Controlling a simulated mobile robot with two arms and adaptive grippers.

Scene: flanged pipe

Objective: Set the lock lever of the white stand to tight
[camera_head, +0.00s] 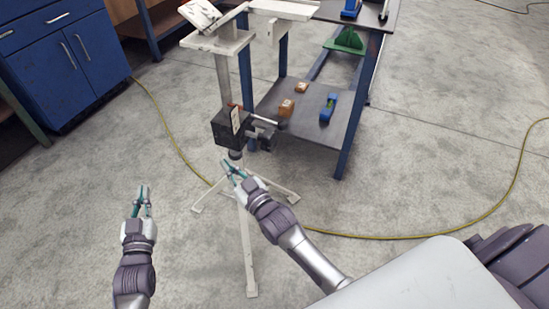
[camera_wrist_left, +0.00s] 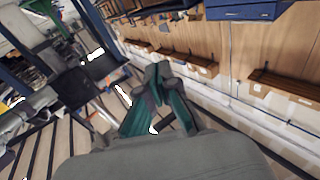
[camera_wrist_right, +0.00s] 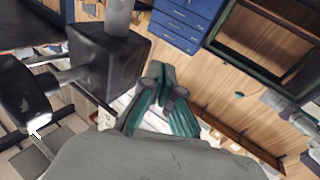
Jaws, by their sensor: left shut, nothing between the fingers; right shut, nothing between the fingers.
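The white stand (camera_head: 224,85) stands upright on splayed legs, with a tilted plate on top. A black block (camera_head: 228,130) sits around its post, with a red and white plate on it. Dark bars and a rounded part (camera_head: 264,138) stick out to the right; I cannot tell which is the lock lever or how it is set. My right gripper (camera_head: 227,163) is shut and empty, just below the block, apart from it. The right wrist view shows the block (camera_wrist_right: 108,62) left of the fingers. My left gripper (camera_head: 144,188) is shut and empty over bare floor, left of the stand.
A blue-legged bench with a grey lower shelf (camera_head: 310,140) stands close behind the stand, with a blue tool (camera_head: 328,107) and small brown blocks on it. A blue cabinet (camera_head: 65,60) is at the back left. A yellow cable (camera_head: 400,235) crosses the floor.

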